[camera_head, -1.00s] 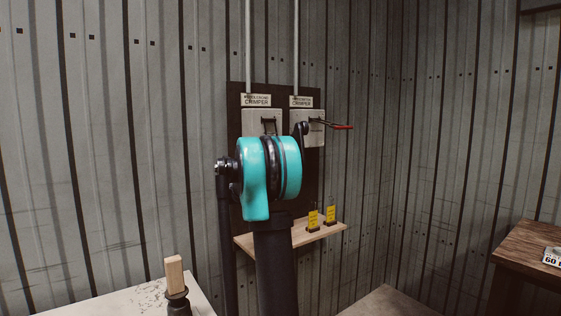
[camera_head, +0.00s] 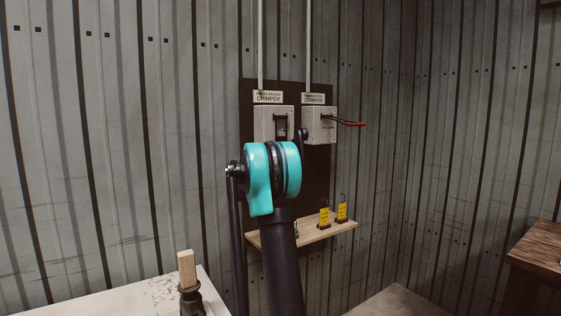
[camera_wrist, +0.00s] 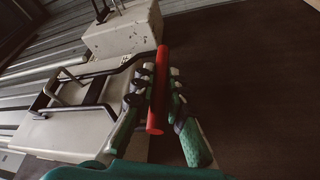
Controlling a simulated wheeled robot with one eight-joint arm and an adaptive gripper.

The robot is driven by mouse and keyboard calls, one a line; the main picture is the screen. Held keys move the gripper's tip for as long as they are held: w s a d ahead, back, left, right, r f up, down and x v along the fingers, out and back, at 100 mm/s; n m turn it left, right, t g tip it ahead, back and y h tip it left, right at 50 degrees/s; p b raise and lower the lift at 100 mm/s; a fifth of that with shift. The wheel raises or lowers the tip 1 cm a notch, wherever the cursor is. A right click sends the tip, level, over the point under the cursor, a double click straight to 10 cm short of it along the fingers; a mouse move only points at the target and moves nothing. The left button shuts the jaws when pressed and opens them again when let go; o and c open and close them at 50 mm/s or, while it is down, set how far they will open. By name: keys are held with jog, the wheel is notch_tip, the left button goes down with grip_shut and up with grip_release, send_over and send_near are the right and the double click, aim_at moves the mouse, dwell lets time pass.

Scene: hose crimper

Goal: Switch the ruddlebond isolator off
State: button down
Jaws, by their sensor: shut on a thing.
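Two grey isolator boxes hang side by side on a dark board in the head view, a left one (camera_head: 273,122) and a right one (camera_head: 319,125). Each has a label above ending in "CRIMPER"; I cannot read the first words surely. The right box's red-ended lever (camera_head: 354,124) sticks out to the right, free. In the wrist view my gripper (camera_wrist: 160,77) is shut on a red handle (camera_wrist: 157,100), one finger on each side. The handle joins a dark lever frame (camera_wrist: 98,92) on the nearer box (camera_wrist: 85,120). My arm hides the gripper in the head view.
A pale table (camera_head: 140,297) with a wooden-topped stamp-like tool (camera_head: 187,271) is at lower left. A brown table (camera_head: 541,252) stands right.

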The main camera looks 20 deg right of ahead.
jog(key=c, duration=1.5)
grip_release()
jog(key=shift+w, duration=0.2)
jog(key=shift+c, duration=0.2)
jog(key=v, duration=1.2)
